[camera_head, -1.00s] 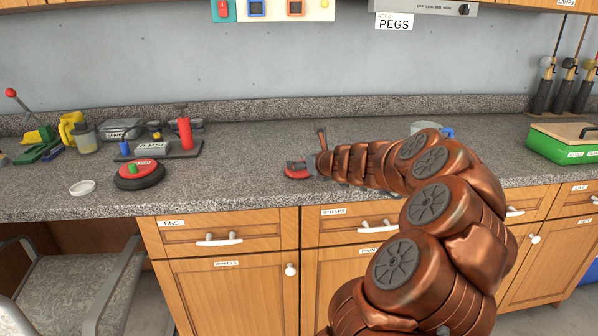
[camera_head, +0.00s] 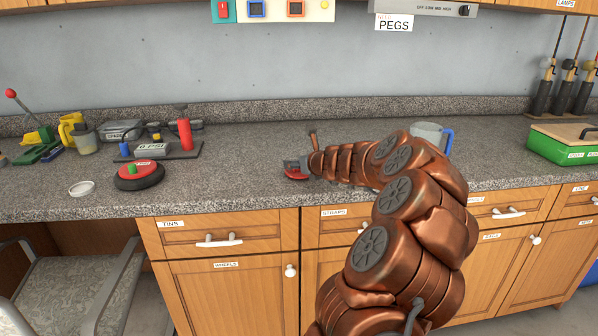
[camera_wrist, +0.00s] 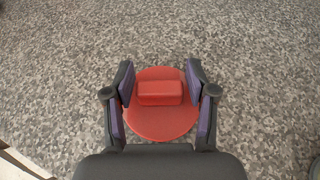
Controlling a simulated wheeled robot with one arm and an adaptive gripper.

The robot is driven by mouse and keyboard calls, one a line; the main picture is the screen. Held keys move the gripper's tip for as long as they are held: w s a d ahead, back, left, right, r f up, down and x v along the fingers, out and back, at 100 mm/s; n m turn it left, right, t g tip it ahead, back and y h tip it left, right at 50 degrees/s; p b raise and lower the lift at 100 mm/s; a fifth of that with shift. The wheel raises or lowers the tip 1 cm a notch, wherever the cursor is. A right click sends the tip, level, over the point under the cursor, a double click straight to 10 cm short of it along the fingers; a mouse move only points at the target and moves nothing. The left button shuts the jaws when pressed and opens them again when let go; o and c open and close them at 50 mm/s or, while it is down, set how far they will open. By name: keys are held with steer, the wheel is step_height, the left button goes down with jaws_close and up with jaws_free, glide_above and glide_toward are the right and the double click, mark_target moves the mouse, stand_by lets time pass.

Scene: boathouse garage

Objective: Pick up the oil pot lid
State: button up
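The oil pot lid is a red disc (camera_wrist: 160,122) with a red block-shaped handle (camera_wrist: 160,92) on top, lying flat on the speckled counter. It also shows in the head view as a small red shape (camera_head: 297,174), partly hidden by my gripper (camera_head: 296,164). In the wrist view my gripper (camera_wrist: 160,86) is open above the lid, with one finger on each side of the handle. A narrow gap shows between the handle and each finger. The lid's near edge is close to the gripper's dark palm.
A grey cup with a blue handle (camera_head: 430,136) stands right of my arm. At left are a small white dish (camera_head: 81,188), a black wheel with a red centre (camera_head: 138,175) and a pump with a red cylinder (camera_head: 186,134). A green box (camera_head: 560,146) is at far right.

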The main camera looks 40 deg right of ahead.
steer(key=c, duration=0.7)
steer(key=shift+c, duration=0.2)
